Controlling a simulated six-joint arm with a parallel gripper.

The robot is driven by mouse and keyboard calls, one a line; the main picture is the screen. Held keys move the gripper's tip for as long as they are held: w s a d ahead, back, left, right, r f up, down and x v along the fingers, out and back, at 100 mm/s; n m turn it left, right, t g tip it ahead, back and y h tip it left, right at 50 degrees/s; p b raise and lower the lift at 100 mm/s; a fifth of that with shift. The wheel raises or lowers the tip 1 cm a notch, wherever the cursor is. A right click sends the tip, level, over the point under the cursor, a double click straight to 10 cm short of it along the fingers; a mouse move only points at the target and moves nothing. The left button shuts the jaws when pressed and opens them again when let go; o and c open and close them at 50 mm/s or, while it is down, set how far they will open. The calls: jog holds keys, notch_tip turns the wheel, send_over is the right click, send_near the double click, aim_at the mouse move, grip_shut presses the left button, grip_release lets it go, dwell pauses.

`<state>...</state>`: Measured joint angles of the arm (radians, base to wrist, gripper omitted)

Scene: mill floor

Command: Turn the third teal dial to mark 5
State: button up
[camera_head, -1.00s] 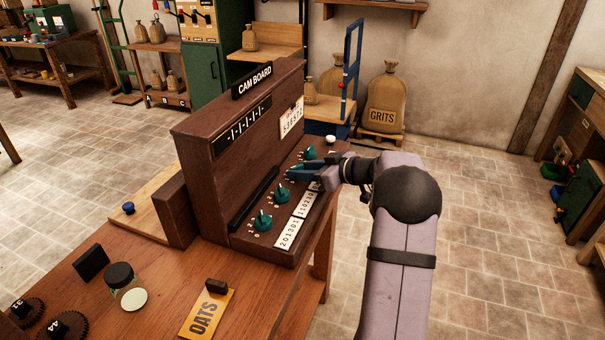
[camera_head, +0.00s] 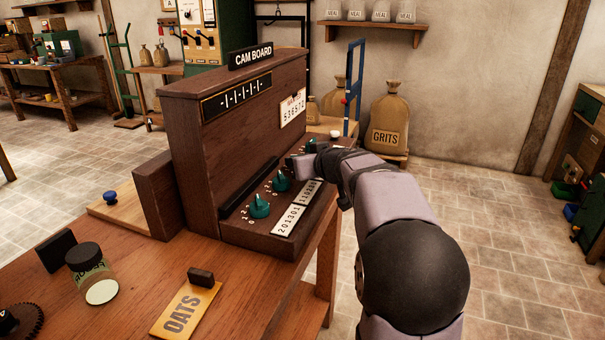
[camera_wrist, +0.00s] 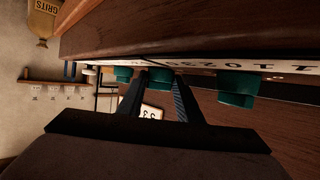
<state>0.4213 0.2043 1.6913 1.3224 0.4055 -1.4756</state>
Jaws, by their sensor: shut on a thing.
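The cam board (camera_head: 190,140) is a dark wooden console on the bench, with a row of teal dials on its sloping front. The first dial (camera_head: 260,207) and second dial (camera_head: 281,180) show clearly; a farther dial (camera_head: 310,146) shows partly behind my gripper (camera_head: 296,163). The third dial is hidden there by my gripper. In the wrist view, my gripper (camera_wrist: 158,98) has its two fingers on either side of a teal dial (camera_wrist: 160,76), shut on it. Other teal dials sit left (camera_wrist: 123,73) and right (camera_wrist: 237,88) of it. The mark the third dial points to cannot be read.
White number strips (camera_head: 291,220) lie along the console's front edge, beside the dials. A dark bar (camera_head: 249,188) runs behind them. Open floor lies to the right.

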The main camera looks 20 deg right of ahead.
jog(key=shift+a+m+h+p, duration=0.25)
jog(key=shift+m+h+p, duration=0.25)
jog(key=shift+m+h, duration=0.45)
jog(key=shift+m+h+p, duration=0.45)
jog(key=shift+h+p, duration=0.2)
jog(key=shift+f, duration=0.1)
jog(key=o, duration=1)
jog(key=v, duration=0.2)
jog(key=p+v, duration=0.1)
jog(key=v, duration=0.3)
jog(key=shift+a+r+p, duration=0.1)
jog(key=shift+r+p, duration=0.15)
jog(key=shift+p, duration=0.1)
jog(key=shift+s+a+r, duration=0.1)
jog(key=shift+s+a, duration=0.05)
jog(key=shift+s, duration=0.4)
